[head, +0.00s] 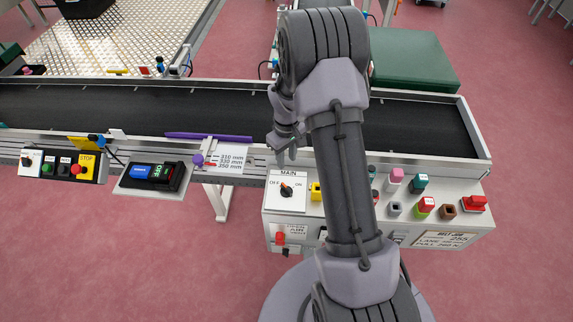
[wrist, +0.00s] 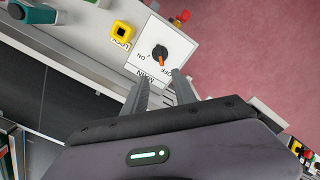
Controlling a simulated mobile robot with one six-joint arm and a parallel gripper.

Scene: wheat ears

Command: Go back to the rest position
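My gripper (head: 284,157) hangs over the near edge of the conveyor, just above the white MAIN switch plate. In the wrist view my gripper (wrist: 160,80) shows two dark fingers spread apart with nothing held between them. The MAIN rotary switch (head: 287,190) has a black knob with an orange pointer; the switch also shows in the wrist view (wrist: 160,53), beyond the fingertips and apart from them. There the orange pointer is towards the OFF label. My arm hides part of the control box and the belt.
The dark conveyor belt (head: 200,105) runs across behind the panels. A control box (head: 470,227) carries several coloured buttons. On the left are a STOP panel (head: 62,167), a blue and green switch unit (head: 152,174) and a purple rod (head: 208,136). Pink floor is open in front.

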